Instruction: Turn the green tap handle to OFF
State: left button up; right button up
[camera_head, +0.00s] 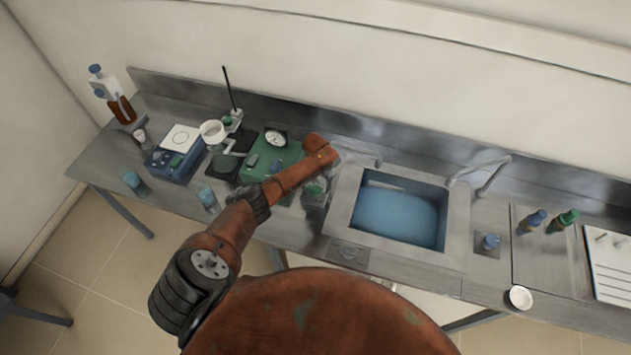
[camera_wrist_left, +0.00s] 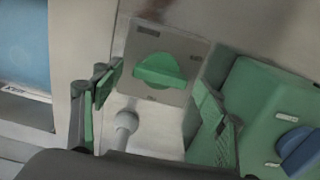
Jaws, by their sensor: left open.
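The green tap handle (camera_wrist_left: 161,70) is a wide bar lying roughly level across a grey square plate (camera_wrist_left: 185,48) in the left wrist view. Small dark markings on the plate are too blurred to read. My left gripper (camera_wrist_left: 157,88) is open, with one green-padded finger on each side of the handle in the picture. The fingers appear apart from the handle; their height above it is hard to judge. In the head view my left arm reaches between the green panel and the sink, and its end largely hides the handle area. My right gripper is not in view.
The green panel (camera_head: 283,150) with a gauge and blue knob (camera_wrist_left: 300,148) stands close beside the handle. The sink (camera_head: 455,228) with blue water lies on the other side. A grey rounded peg (camera_wrist_left: 125,122) sits near the left finger. Bottles and a blue device (camera_head: 163,163) stand farther off.

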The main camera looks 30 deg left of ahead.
aim_at(315, 187)
pick_arm(q)
notch_tip(315, 187, up, 12)
dwell(0.4)
jog(key=shift+f, duration=0.15)
dwell(0.4)
